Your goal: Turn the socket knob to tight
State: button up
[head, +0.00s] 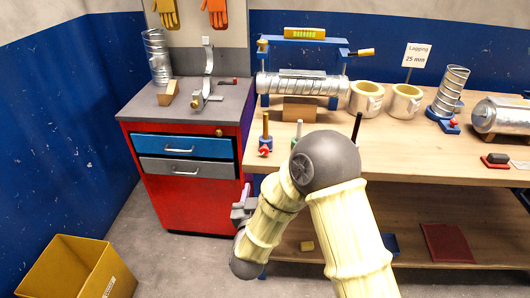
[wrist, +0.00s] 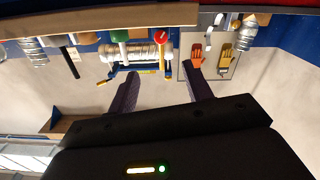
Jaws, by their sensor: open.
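A small red knob (head: 265,151), which looks like the socket knob, sits low on a socket with a brass-topped upright post (head: 266,128) at the bench's front left edge. In the upside-down wrist view, a red round knob (wrist: 161,37) shows near a green part (wrist: 119,36) at the bench edge. I cannot read whether it is tight or loose. My gripper (head: 242,203) is in front of the bench's left end, below the top, partly hidden by my arm. In the wrist view my gripper (wrist: 162,70) has its fingers spread, with nothing between them.
The wooden bench (head: 440,165) has two more posts, a spiral duct (head: 300,83) in a blue frame, and cream rolls (head: 367,98). A red cabinet (head: 190,195) stands to the left, with a yellow box (head: 75,270) on the floor. Free floor lies between them.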

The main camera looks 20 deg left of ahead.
aim_at(264, 151)
jog(key=p+x, duration=0.2)
jog(key=x, duration=1.4)
jog(key=shift+w+a, duration=0.3)
jog(key=shift+w, duration=0.05)
jog(key=c, duration=1)
